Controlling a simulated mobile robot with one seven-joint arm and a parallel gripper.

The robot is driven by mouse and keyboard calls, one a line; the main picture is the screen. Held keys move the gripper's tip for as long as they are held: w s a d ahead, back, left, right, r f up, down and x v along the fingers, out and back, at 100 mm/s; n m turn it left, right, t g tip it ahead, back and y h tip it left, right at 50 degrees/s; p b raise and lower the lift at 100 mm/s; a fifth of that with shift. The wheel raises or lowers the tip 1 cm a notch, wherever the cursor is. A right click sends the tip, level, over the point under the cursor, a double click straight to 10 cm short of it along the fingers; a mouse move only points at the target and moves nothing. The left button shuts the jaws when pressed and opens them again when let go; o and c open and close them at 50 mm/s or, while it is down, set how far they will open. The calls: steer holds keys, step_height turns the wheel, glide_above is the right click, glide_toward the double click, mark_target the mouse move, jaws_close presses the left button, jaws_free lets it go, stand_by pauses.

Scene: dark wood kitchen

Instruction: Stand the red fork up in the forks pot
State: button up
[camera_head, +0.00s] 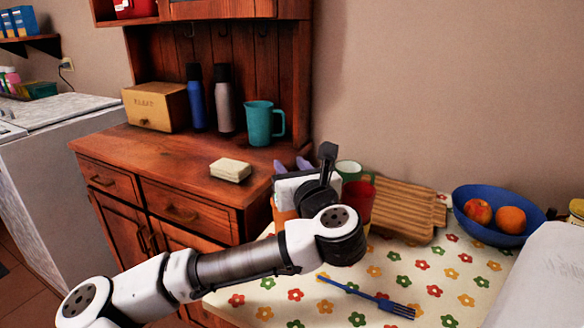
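I cannot make out a red fork. My gripper (298,187) is at the far left part of the flowered table, with its fingers hidden behind my wrist. I cannot tell whether it is open, shut or holding anything. An orange container (283,214) shows partly below and behind it, with purple upright tips (281,166) just above. A red cup-like container (359,203) stands right of my wrist, partly hidden. I cannot tell which container is the forks pot. A blue fork (365,294) lies flat on the tablecloth.
A green and white cup (349,169), a slatted wooden board (405,208) and a blue fruit bowl (490,232) stand at the table's back. A white cloth-like thing (545,280) is at right. The wooden cabinet (190,165) adjoins at left. The tablecloth's front middle (440,280) is mostly free.

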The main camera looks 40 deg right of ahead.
steer(key=shift+s, duration=0.1)
steer(key=p+v, duration=0.5)
steer(key=shift+s+a+r, duration=0.1)
steer(key=shift+a+r, duration=0.05)
steer(key=shift+r, duration=0.1)
steer(key=p, duration=0.3)
steer(key=shift+s+a+p, duration=0.1)
steer(key=shift+s+p, duration=0.15)
steer(key=shift+p, duration=0.05)
steer(key=p+v, duration=0.7)
steer(key=p, duration=0.3)
steer(key=shift+s+f, duration=0.3)
steer(key=shift+s, duration=0.1)
steer(key=shift+a, duration=0.1)
